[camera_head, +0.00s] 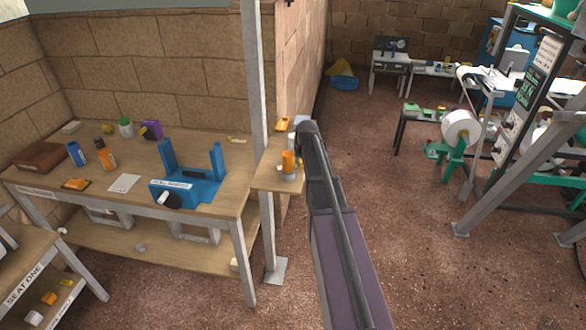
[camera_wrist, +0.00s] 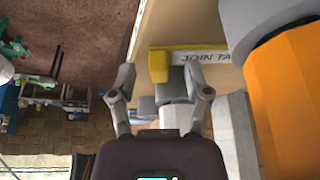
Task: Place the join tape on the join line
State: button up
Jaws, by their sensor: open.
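In the wrist view a white label (camera_wrist: 200,57) reading "JOIN TA", cut off by a large object, lies on a small wooden shelf. A yellow piece (camera_wrist: 158,65) sits at its left end, and a grey block (camera_wrist: 172,85) shows nearer; I cannot tell which is the join tape. My gripper (camera_wrist: 159,73) is open, its two grey fingers apart on either side of these pieces in the picture. Nothing is clearly held. In the head view my arm reaches to the right edge of the small shelf (camera_head: 266,178) and hides the fingers. I cannot make out the join line.
An orange cylinder (camera_wrist: 288,95) with a grey part stands close to my gripper's right; it also shows on the shelf in the head view (camera_head: 288,158). An orange item (camera_head: 282,123) lies farther back. A post (camera_head: 254,80) and workbench (camera_head: 225,190) stand left. Open floor (camera_head: 370,190) lies right.

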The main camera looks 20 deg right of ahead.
dwell(0.4)
grip_shut()
jog(key=shift+r, duration=0.2)
notch_tip(320, 180, up, 18)
jog(key=p, duration=1.8)
jog(key=shift+f, duration=0.15)
